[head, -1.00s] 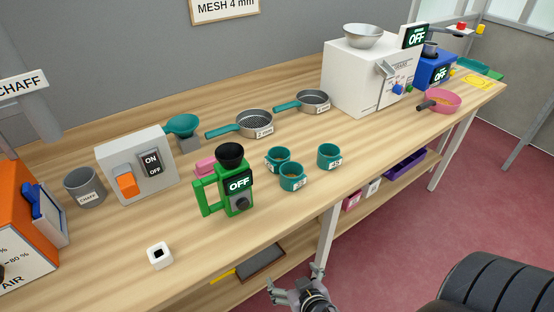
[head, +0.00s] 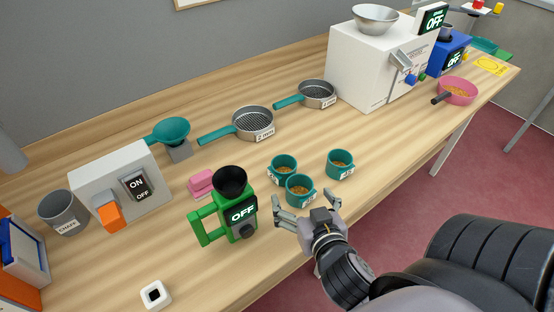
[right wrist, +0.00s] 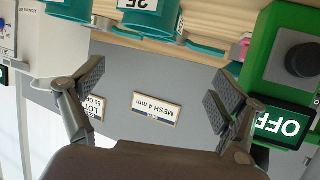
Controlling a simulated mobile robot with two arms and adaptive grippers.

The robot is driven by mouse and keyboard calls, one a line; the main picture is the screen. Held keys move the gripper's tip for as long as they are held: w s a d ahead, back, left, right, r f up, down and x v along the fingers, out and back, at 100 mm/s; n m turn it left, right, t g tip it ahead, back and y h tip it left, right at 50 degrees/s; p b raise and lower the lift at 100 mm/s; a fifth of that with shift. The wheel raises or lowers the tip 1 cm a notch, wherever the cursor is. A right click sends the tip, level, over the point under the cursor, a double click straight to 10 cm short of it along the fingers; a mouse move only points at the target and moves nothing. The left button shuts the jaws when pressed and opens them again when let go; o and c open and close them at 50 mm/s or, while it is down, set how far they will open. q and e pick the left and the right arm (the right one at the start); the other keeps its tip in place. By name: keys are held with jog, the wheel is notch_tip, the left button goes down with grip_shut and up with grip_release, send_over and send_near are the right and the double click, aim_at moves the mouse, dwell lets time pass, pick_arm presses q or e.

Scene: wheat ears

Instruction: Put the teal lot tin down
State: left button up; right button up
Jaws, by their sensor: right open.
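Three teal lot tins stand upright on the wooden bench, each with a white label and grain inside: a back-left one (head: 284,164), a front one (head: 299,188) and a right one (head: 341,162). My right gripper (head: 306,206) is open and empty at the bench's front edge, just in front of the front tin. In the right wrist view, which is upside down, a labelled teal tin (right wrist: 152,20) lies beyond the spread fingers (right wrist: 155,90). My left gripper is not in view.
A green OFF device (head: 236,205) with a black funnel stands left of the tins, near a pink block (head: 201,182). Sieves (head: 253,123) lie behind. A white machine (head: 376,65) and a pink pan (head: 458,90) stand to the right. Bench right of the tins is clear.

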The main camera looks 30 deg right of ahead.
aim_at(288, 174)
jog(key=p+x, duration=0.1)
jog(key=x, duration=0.5)
jog(key=shift+w+r, duration=0.15)
jog(key=x, duration=0.3)
jog(key=shift+w+d+p, duration=0.1)
jog(key=shift+w+p, duration=0.05)
jog(key=shift+p, duration=0.15)
jog(key=shift+w+d+f, duration=0.2)
jog(key=shift+w+f, duration=0.35)
jog(key=shift+w, duration=0.25)
jog(key=shift+w+d+p, duration=0.1)
jog(key=shift+w+p, duration=0.15)
jog(key=shift+p, duration=0.1)
jog(key=p+x, duration=0.1)
jog(key=x, duration=0.3)
jog(key=shift+w+p, duration=0.15)
jog(key=shift+p, duration=0.15)
jog(key=shift+w+f, duration=0.2)
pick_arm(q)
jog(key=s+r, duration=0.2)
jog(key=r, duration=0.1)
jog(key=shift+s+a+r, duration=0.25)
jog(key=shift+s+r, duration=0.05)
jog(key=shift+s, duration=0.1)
